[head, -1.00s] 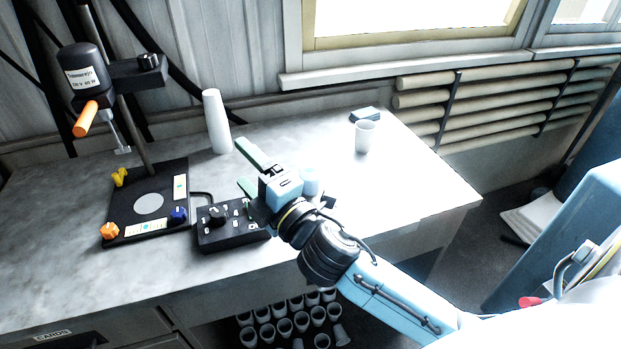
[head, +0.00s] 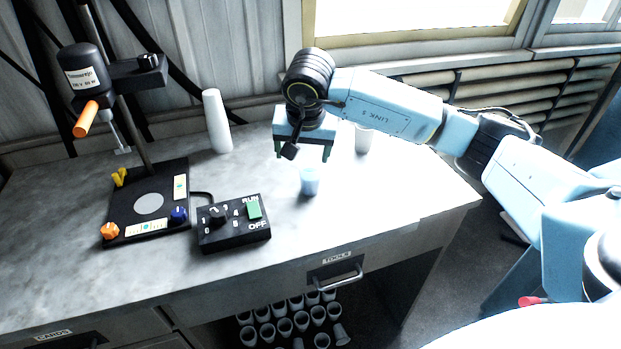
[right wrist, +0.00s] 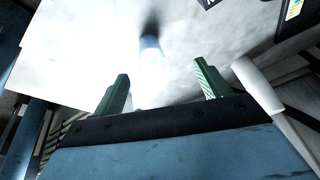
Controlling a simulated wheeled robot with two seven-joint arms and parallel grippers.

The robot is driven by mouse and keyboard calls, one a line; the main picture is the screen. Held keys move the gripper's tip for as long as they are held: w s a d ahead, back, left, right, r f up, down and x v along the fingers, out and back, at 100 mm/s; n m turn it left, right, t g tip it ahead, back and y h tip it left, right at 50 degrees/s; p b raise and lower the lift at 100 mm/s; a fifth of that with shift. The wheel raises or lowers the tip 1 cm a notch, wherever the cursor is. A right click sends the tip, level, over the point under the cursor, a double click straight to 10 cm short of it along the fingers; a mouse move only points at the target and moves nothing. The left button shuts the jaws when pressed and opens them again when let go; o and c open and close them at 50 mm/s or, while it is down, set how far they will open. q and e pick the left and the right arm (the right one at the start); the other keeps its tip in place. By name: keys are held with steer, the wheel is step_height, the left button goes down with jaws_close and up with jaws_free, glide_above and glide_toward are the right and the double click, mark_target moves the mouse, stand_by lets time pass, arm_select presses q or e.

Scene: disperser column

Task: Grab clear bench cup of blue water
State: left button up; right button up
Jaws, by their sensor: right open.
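The clear cup of blue water (head: 310,181) stands upright on the bench, right of the control box. My right gripper (head: 303,154) points down above and slightly behind the cup in the head view, open and empty. In the right wrist view the cup (right wrist: 151,50) shows between and beyond the two green fingertips (right wrist: 165,90), apart from both. My left gripper is not in view.
A control box (head: 233,236) and a disperser stand (head: 148,225) are on the left of the bench. A tall white cup stack (head: 217,122) stands behind. A pale cup (head: 364,140) is partly hidden by my arm. Several grey cups (head: 285,327) sit below.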

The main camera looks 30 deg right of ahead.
steer(key=d+h, duration=0.1)
steer(key=d, duration=0.2)
glide_toward(311, 168)
steer(key=f, duration=0.1)
steer(key=s+f, duration=0.1)
steer(key=shift+a+f, duration=0.1)
steer(key=shift+f, duration=0.15)
steer(key=shift+w+x, duration=0.2)
steer(key=shift+x, duration=1.4)
steer(key=shift+w+x, duration=0.25)
steer(key=shift+x, duration=1.35)
steer(key=shift+r, duration=0.15)
steer(key=shift+c, duration=0.3)
steer(key=c, duration=1)
steer(key=shift+r, duration=0.1)
steer(key=shift+c, duration=0.2)
